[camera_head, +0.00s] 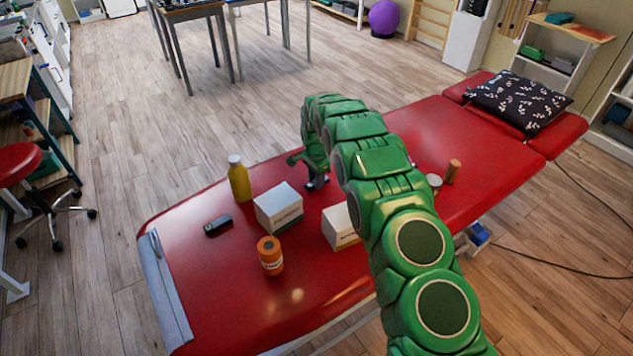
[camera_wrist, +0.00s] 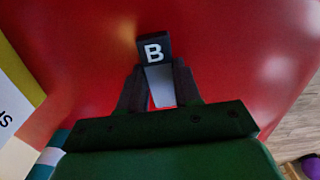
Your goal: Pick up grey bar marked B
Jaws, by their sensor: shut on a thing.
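The grey bar marked B (camera_wrist: 153,50) shows in the wrist view, with a white letter B on its dark end and a paler grey face below. My gripper (camera_wrist: 160,82) is shut on it, one dark finger at each side. Behind the bar is the red couch top (camera_wrist: 225,50); I cannot tell whether the bar touches it. In the head view my gripper (camera_head: 317,182) points down over the red couch (camera_head: 330,290), behind the white boxes. The bar cannot be made out clearly there.
Near my gripper stand a yellow bottle (camera_head: 239,180), a white box (camera_head: 279,209), another white box (camera_head: 341,227) and an orange jar (camera_head: 270,256). A small black item (camera_head: 218,225) lies left. A brown cylinder (camera_head: 453,171) and a patterned pillow (camera_head: 519,101) are right.

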